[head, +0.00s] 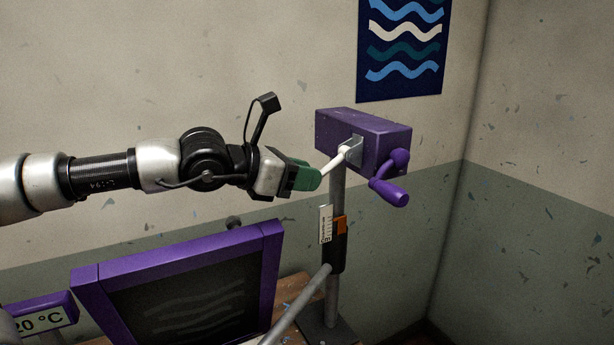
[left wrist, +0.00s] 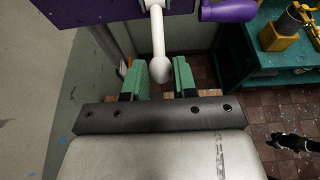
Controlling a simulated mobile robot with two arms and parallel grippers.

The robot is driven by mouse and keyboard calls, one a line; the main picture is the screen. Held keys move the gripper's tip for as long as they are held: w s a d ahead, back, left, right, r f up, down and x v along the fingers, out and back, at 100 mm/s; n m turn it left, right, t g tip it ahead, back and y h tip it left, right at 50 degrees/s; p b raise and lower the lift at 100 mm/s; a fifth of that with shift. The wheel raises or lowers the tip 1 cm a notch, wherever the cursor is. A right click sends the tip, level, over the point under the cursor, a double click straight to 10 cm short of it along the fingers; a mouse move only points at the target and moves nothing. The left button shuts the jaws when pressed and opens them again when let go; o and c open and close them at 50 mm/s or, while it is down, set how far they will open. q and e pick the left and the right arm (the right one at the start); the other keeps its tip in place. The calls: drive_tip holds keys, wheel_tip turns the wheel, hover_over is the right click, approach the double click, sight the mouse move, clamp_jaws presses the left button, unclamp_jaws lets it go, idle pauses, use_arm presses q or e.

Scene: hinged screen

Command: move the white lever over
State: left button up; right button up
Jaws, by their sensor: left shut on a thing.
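The white lever (head: 334,163) comes out of a grey bracket on the purple box (head: 362,132), which sits on a grey post. It slants down to the left in the head view. My left gripper (head: 309,177), with green fingers, is shut on the lever's free end, reaching it from the left. In the left wrist view the lever (left wrist: 158,35) with its rounded end lies between the green fingers (left wrist: 160,78). The fingers hide part of the lever's end in the head view.
A purple crank handle (head: 390,188) hangs at the box's right side, close to the lever. A purple-framed dark screen (head: 180,285) stands below my left arm. A small scale with an orange part (head: 341,225) is on the post. A teal shelf (left wrist: 270,75) shows in the left wrist view.

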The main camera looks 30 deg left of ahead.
use_arm(q)
drive_tip(key=shift+r, duration=0.1)
drive_tip(key=shift+s+a+r, duration=0.1)
drive_tip(key=shift+r, duration=0.3)
drive_tip(key=shift+s+a+r, duration=0.15)
drive_tip(key=shift+s+r, duration=0.1)
drive_tip(key=shift+r, duration=0.05)
drive_tip(key=shift+c, duration=0.3)
drive_tip(key=o, duration=0.8)
drive_tip(key=shift+f, duration=0.1)
drive_tip(key=b+v, duration=0.5)
drive_tip(key=v, duration=0.5)
drive_tip(key=shift+s+a, duration=0.25)
